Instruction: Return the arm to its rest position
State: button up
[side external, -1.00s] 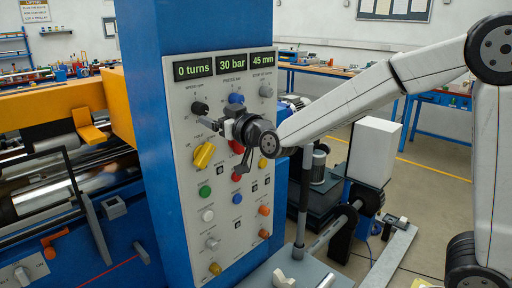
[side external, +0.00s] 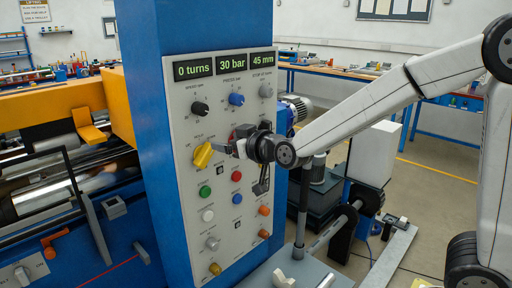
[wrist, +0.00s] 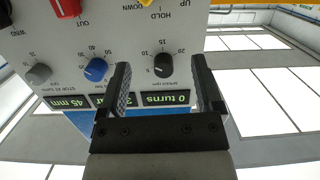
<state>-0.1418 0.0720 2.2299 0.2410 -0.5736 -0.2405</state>
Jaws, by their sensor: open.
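My gripper (side external: 228,147) hangs in front of the control panel (side external: 181,105) in the side view, at about the height of the yellow selector knob (side external: 202,155). In the wrist view my gripper (wrist: 163,78) has its two fingers spread with nothing held. The panel appears upside down there, with the black speed knob (wrist: 163,66) seen between the fingers and apparently beyond them. The blue knob (wrist: 95,69) and grey knob (wrist: 38,73) lie to the left. The displays (side external: 231,65) read 0 turns, 30 bar and 45 mm. My gripper partly hides the middle of the panel.
The blue column (side external: 150,140) carries the panel. The orange and blue winder (side external: 60,105) is at the left. A vertical post (side external: 302,205) and a white box (side external: 374,152) stand right of the panel. Work tables (side external: 330,72) are at the back.

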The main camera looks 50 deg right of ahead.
jog(key=s+d+f+g, duration=0.2)
jog(key=s+f+g, duration=0.4)
jog(key=s+f, duration=0.4)
jog(key=s+d+f+g, duration=0.2)
jog(key=s+f+g, duration=0.5)
jog(key=s+f, duration=0.3)
jog(key=shift+s+d+f+m, duration=0.15)
jog(key=shift+s+d+m, duration=0.25)
jog(key=shift+s, duration=0.4)
